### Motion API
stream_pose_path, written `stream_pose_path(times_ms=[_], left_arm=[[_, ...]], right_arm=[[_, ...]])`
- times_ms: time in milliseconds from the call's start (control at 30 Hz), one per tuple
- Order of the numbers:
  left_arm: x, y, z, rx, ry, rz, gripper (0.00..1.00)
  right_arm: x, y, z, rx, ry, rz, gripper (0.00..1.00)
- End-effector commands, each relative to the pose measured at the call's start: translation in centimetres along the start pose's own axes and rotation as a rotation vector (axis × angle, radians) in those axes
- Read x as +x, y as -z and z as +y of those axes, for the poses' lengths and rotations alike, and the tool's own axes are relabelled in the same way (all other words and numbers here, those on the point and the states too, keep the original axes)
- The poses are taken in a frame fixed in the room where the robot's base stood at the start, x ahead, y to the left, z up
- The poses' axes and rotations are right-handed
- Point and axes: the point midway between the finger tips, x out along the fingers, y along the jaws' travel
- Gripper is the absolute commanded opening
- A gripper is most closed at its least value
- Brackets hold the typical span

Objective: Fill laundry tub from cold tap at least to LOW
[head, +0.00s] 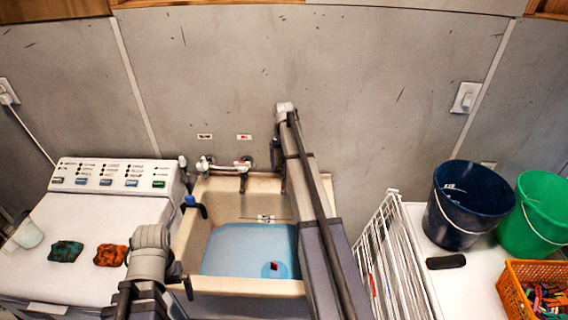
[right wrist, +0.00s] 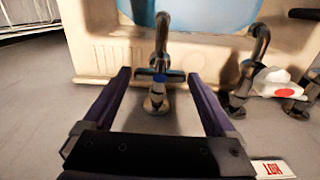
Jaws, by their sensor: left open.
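The laundry tub (head: 290,287) is beige and holds blue water (head: 235,250). Small marks (head: 262,218) show on its inner back wall, above the water's edge. In the right wrist view the blue-marked cold tap handle (right wrist: 160,76) lies between the two fingers of my right gripper (right wrist: 160,82). The fingers are spread; I cannot tell if they touch it. The cold tap's spout (right wrist: 161,30) points over the tub; I cannot make out a stream. In the head view my right arm hides this tap. My left gripper (head: 181,281) is open and empty by the tub's front left.
Other taps (head: 243,168) stand left of my right arm, one with a white-and-red piece. A red object (head: 275,266) is in the water. A washer (head: 80,215) stands left. A white rack (head: 385,260), dark blue bucket (head: 465,205), green bucket (head: 535,215) and orange basket (head: 515,290) stand right.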

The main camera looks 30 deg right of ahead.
Motion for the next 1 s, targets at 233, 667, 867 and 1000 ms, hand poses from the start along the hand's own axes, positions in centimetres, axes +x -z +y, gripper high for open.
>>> stream_pose_path(times_ms=[233,667,867,1000], left_arm=[[0.0,0.0,0.0,0.0,0.0,0.0,1.0],[-2.5,-0.1,-0.2,-0.005,-0.001,0.0,1.0],[-5.2,-0.3,-0.5,-0.01,-0.002,0.0,1.0],[-6.9,-0.4,-0.6,-0.014,-0.003,0.0,1.0]], right_arm=[[0.0,0.0,0.0,-0.002,0.0,0.0,1.0],[-2.5,0.0,0.0,-0.002,0.0,0.0,1.0],[-5.2,0.0,0.0,-0.002,0.0,0.0,1.0],[-6.9,0.0,0.0,-0.001,0.0,0.0,1.0]])
